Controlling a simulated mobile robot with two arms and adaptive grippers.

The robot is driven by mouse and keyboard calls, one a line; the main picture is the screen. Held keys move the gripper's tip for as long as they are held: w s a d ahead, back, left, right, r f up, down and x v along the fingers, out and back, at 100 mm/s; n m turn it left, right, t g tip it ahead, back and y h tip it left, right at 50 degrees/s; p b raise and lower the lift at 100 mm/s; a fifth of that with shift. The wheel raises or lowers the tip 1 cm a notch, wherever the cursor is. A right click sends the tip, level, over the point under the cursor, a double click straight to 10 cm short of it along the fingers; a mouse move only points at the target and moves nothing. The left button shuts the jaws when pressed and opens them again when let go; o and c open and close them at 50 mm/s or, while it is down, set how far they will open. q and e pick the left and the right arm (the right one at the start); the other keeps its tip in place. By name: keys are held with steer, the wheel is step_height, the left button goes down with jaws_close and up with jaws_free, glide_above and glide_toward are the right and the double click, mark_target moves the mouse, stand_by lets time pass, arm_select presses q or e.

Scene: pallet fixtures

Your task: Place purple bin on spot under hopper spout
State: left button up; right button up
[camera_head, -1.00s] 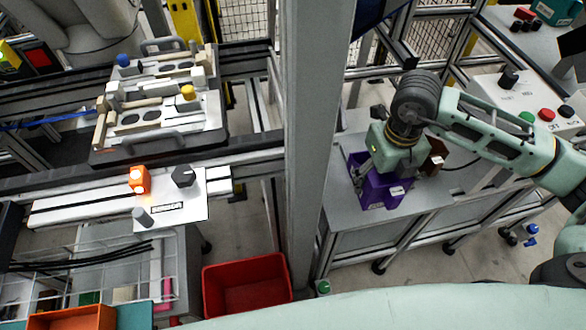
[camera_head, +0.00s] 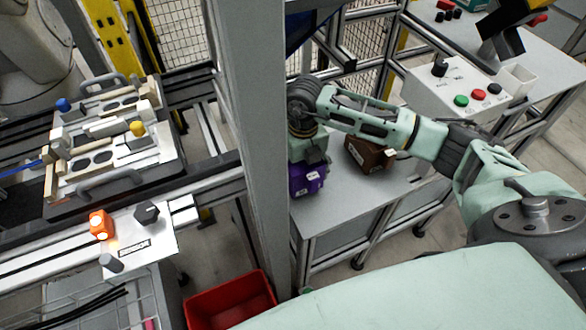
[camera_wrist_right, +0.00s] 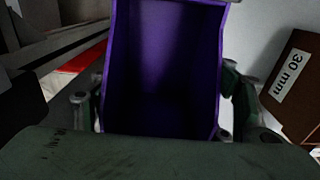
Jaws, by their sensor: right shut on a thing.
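The purple bin (camera_head: 308,181) is at the left end of the grey table, right beside the upright post, which hides part of it in the head view. My right gripper (camera_head: 307,150) is over it. In the right wrist view, the open, empty-looking inside of the purple bin (camera_wrist_right: 165,60) faces the camera, with a finger at either side of it. The gripper is shut on the bin. I cannot tell whether the bin touches the table. A dark blue part (camera_head: 305,22), possibly the hopper, shows at the top. Its spout is not clearly visible. My left gripper is out of view.
A brown bin (camera_head: 370,153) stands on the table (camera_head: 345,195) right of the purple bin; its 30 mm label shows in the wrist view. The grey post (camera_head: 250,130) is close on the left. A button box (camera_head: 465,85) is behind right. A red crate (camera_head: 230,300) is below.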

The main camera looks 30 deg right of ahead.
mark_target(293, 171)
steer(key=w+f, duration=0.1)
steer(key=w+a+f, duration=0.1)
steer(key=shift+w+a, duration=0.1)
steer(key=shift+w, duration=0.2)
steer(key=shift+s+f, duration=0.1)
steer(key=shift+f, duration=0.05)
steer(key=o, duration=1.4)
step_height(293, 171, up, 12)
steer(key=shift+r+b, duration=0.15)
steer(key=shift+b, duration=0.3)
